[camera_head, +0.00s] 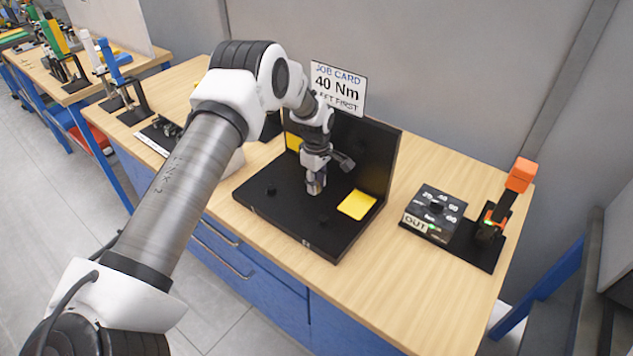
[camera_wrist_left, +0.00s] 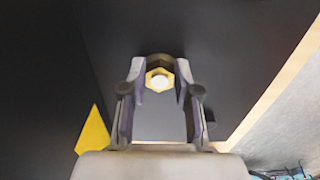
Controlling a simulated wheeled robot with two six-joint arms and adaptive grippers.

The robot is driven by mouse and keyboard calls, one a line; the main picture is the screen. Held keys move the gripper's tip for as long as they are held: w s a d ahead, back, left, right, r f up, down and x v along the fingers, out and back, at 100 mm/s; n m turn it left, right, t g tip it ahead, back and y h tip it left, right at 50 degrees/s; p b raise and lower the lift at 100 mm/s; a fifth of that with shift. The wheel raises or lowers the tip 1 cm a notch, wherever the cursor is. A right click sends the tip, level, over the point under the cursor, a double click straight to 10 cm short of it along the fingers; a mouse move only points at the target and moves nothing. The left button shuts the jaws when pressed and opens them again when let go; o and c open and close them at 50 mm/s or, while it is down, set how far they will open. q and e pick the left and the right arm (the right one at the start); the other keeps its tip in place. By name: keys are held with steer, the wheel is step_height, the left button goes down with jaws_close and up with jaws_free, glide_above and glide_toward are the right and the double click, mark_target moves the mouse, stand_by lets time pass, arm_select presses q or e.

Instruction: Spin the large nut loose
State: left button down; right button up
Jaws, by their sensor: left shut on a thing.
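My left gripper (camera_head: 316,187) reaches down over the black fixture (camera_head: 290,228) on the workbench. In the left wrist view the left gripper (camera_wrist_left: 160,82) has its fingers on both sides of a brass-coloured hex nut (camera_wrist_left: 159,69) with a pale round centre. It is shut on this nut. In the head view the fingers largely hide the nut. A job card (camera_head: 338,88) reading 40 Nm stands behind the fixture. My right gripper is not in view.
Yellow pads (camera_head: 357,204) lie on the fixture. A black dial box (camera_head: 434,212) marked OUT and an orange-handled tool (camera_head: 519,176) on a black stand are at the right. The bench front is clear. Another bench (camera_head: 60,85) with tools stands at the far left.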

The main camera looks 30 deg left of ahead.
arm_select(q)
steer(key=shift+s+f, duration=0.2)
steer(key=shift+f, duration=0.05)
steer(key=c, duration=0.8)
jaws_free()
steer(key=shift+c, duration=0.2)
steer(key=shift+w, duration=0.15)
steer(key=shift+r, duration=0.1)
step_height(320, 180, up, 12)
steer(key=shift+w, duration=0.1)
